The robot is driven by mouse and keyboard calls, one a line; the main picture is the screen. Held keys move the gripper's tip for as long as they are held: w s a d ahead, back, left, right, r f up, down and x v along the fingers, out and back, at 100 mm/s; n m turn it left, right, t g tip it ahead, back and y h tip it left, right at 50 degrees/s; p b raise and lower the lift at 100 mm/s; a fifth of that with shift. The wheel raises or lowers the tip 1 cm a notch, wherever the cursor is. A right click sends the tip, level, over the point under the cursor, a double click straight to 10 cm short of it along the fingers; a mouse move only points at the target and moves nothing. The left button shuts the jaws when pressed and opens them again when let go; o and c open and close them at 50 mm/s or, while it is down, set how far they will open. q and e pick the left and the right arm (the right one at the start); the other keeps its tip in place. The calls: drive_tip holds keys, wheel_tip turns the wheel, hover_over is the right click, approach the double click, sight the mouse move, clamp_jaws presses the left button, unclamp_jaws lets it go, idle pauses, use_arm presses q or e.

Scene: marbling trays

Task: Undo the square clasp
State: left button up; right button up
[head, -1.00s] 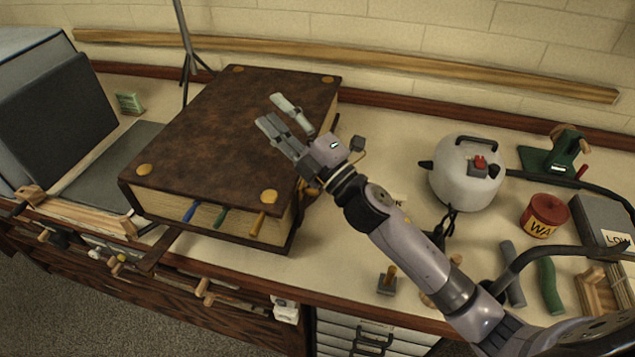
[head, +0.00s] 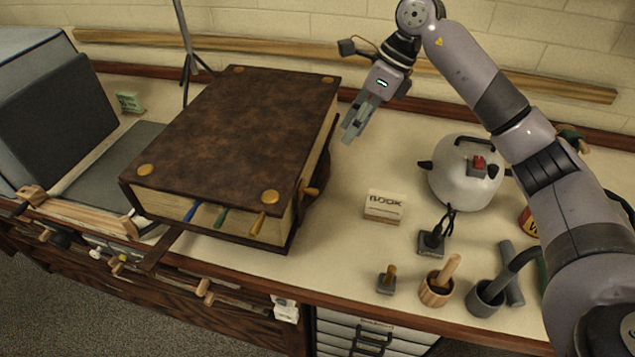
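A big brown leather-covered book (head: 235,125) lies closed on the bench, with brass corner bosses on its cover. On its right side a dark strap (head: 322,158) and a small wooden peg (head: 310,191) show at the page edge. A square clasp cannot be made out clearly; that side is seen at a steep angle. My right gripper (head: 350,129) is just off the book's far right edge, pointing down and left. Its fingertips show slightly apart with nothing between them. My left gripper is not in view.
A thin stand (head: 187,50) rises behind the book. Bench between book and sign is clear.

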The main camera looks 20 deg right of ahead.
drive_tip(key=p+x, duration=0.3)
drive_tip(key=x, duration=1.3)
drive_tip(key=shift+a+f+p, duration=0.15)
drive_tip(key=shift+p, duration=0.25)
drive_tip(key=shift+c, duration=0.2)
clamp_jaws()
